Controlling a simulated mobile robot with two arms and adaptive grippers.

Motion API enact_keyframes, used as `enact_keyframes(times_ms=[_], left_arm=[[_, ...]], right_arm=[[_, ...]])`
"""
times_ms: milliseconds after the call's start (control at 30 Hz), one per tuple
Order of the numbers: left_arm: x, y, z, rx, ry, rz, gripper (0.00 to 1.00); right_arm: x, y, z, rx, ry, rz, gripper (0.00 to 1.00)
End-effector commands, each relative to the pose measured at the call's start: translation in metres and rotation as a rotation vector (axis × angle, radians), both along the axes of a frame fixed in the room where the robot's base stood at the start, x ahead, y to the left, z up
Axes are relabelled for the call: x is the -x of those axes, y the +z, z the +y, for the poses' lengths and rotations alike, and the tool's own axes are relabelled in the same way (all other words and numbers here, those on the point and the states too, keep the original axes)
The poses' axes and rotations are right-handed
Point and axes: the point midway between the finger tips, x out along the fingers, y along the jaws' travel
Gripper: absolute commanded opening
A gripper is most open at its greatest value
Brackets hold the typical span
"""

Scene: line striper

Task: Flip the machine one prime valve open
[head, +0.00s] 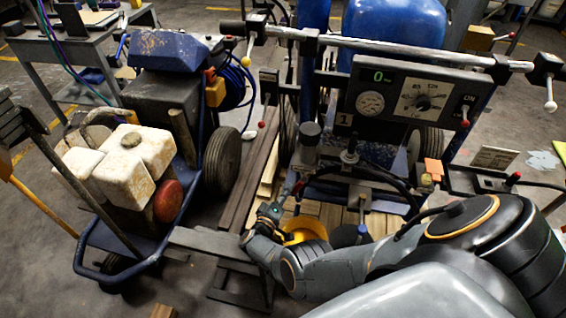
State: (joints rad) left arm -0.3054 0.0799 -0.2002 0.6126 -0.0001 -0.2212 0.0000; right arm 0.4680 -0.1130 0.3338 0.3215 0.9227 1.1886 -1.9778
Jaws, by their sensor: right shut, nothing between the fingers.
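Machine one is the blue line striper with a panel (415,98) that has a gauge, a dial and a "1" plate (344,119) below its left corner. Under the plate are a grey cylinder (310,140), a metal fitting (349,157) and dark hoses. The prime valve is not clearly told apart from these small fittings. My right arm reaches in from the right and bends up at the wrist. My right gripper (291,187) is shut and empty, close below the grey cylinder; contact cannot be told. My left gripper is out of view.
A second machine with white rusty tanks (145,150) and a blue frame (100,272) stands at the left. A handlebar (400,48) with ball-tipped levers crosses above the panel. Planks (252,180) and a yellow round part (304,230) lie near my wrist.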

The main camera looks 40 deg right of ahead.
Motion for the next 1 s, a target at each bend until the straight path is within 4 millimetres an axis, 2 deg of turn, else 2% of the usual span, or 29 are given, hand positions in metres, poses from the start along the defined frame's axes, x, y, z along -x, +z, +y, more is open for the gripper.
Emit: enact_keyframes(times_ms=[33,200,400,1000], left_arm=[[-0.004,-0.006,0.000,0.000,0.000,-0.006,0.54],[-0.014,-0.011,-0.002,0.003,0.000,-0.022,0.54],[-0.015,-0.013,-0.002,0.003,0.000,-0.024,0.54],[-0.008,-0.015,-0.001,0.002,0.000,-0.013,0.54]], right_arm=[[0.002,-0.006,-0.002,0.027,-0.003,0.034,0.00],[0.008,-0.009,-0.008,0.112,-0.003,0.130,0.00],[0.012,-0.012,-0.011,0.169,-0.002,0.199,0.00],[0.018,-0.015,-0.016,0.164,-0.003,0.191,0.00]])
